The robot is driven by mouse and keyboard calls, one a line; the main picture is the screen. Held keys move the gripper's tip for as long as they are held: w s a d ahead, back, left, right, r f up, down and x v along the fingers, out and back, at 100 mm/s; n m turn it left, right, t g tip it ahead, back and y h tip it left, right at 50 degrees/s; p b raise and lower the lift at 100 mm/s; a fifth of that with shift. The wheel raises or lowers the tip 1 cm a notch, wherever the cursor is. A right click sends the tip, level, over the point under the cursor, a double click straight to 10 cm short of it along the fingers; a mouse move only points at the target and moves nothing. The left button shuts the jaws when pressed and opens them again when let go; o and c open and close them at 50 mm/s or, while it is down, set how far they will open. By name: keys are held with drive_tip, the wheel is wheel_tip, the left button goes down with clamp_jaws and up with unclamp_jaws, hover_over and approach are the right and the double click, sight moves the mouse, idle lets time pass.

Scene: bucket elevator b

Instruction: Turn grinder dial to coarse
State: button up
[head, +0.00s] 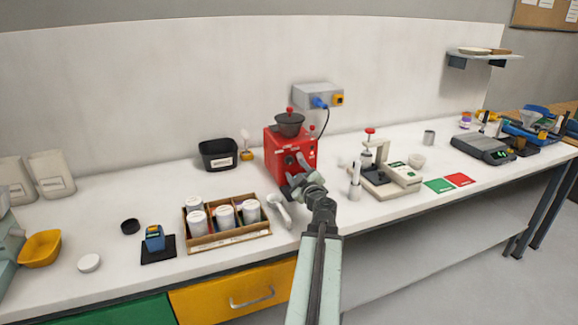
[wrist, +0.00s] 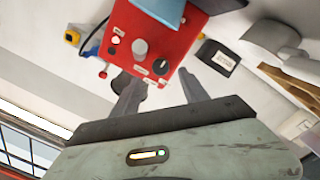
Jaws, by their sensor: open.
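The red grinder (head: 276,148) stands on the white bench with a dark hopper on top. In the wrist view the red grinder (wrist: 180,42) shows tilted, its front face toward my camera. A round grey dial (wrist: 140,47) is on that face, with a black round knob (wrist: 160,67) and small white labels near it. I cannot read the dial's setting. My gripper (head: 297,182) is in front of the grinder's lower front and hides part of it. In the wrist view my gripper (wrist: 156,73) is open, its fingers apart with nothing between them. The grey dial lies beyond the fingertips.
A wooden box (head: 228,238) with several white-lidded jars is left of my arm. A black bin (head: 218,154) stands behind it. A white scale with a press (head: 391,180) is to the right. A blue plug sits in the wall socket box (head: 310,95).

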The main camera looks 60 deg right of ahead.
sight(290, 161)
drive_tip(key=x, duration=0.7)
drive_tip(key=shift+w, duration=0.1)
drive_tip(key=shift+c, duration=0.3)
